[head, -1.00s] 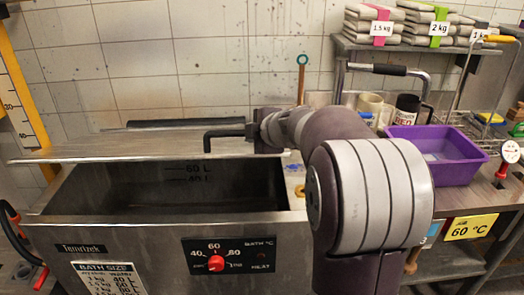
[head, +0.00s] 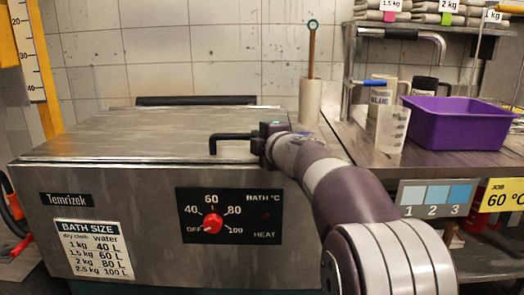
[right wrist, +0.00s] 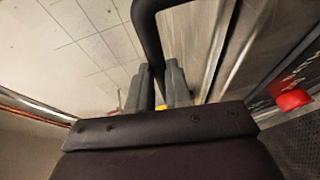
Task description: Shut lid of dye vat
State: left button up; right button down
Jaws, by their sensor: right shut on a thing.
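The dye vat (head: 130,215) is a steel box with a red heat knob (head: 212,222) on its front. Its steel lid (head: 120,138) lies about level over the top, its front edge along the vat's rim. No opening shows from here; I cannot tell if a thin gap is left. The black lid handle (head: 230,137) stands at the lid's front. My right gripper (head: 260,146) is shut on this handle from the right. In the right wrist view the dark handle (right wrist: 146,25) runs between my two grey fingers (right wrist: 155,88). My left gripper is not in view.
A purple tub (head: 460,125) and a clear measuring beaker (head: 393,128) stand on the bench at the right. A white cylinder (head: 309,100) with a wooden stick stands behind the lid's right end. A tiled wall (head: 215,50) closes the back.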

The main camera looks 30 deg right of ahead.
jog(key=shift+w+a+f, duration=0.1)
jog(key=shift+f, duration=0.65)
jog(key=c, duration=1.1)
grip_release()
jog(key=shift+a, duration=0.1)
jog(key=shift+o, duration=0.2)
jog(key=shift+r, duration=0.1)
jog(key=shift+r, duration=0.1)
jog(key=shift+s+r, duration=0.1)
jog(key=shift+s, duration=0.1)
jog(key=p+v, duration=0.3)
jog(key=v, duration=0.9)
